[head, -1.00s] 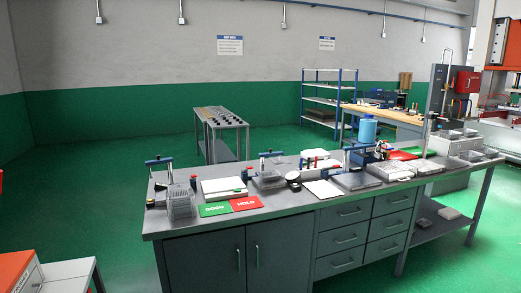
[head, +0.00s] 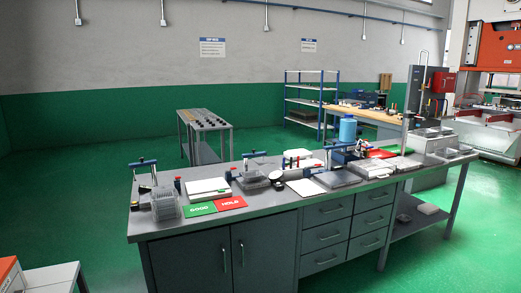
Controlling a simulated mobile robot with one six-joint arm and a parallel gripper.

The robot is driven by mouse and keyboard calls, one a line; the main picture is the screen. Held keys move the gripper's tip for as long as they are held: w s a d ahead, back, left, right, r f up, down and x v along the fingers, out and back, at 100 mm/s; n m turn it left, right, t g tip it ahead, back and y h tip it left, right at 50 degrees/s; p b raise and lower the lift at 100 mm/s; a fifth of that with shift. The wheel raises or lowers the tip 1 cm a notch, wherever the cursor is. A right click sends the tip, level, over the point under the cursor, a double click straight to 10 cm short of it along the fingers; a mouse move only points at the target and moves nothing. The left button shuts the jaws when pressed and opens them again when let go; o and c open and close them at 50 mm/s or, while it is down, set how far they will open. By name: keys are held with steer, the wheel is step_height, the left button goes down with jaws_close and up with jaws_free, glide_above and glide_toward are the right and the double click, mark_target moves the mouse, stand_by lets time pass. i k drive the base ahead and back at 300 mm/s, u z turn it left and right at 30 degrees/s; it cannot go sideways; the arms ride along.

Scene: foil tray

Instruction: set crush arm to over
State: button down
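Several small fixtures with blue T-shaped tops stand on the grey workbench (head: 285,207). One blue-topped fixture (head: 146,164) is at the left end, behind a stack of foil trays (head: 166,208). A third blue-topped fixture (head: 336,150) stands farther right, behind a flat grey plate (head: 336,179). I cannot tell from here which holds the crush arm, or its position. My gripper is in neither head frame.
A green GOOD card (head: 201,209) and a red HOLD card (head: 230,203) lie near the bench's front edge. A blue container (head: 347,130) stands at the back. Green floor is open left of the bench.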

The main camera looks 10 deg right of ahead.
mark_target(263, 154)
steer(key=u, duration=0.05)
steer(key=i, duration=1)
steer(key=z, duration=0.05)
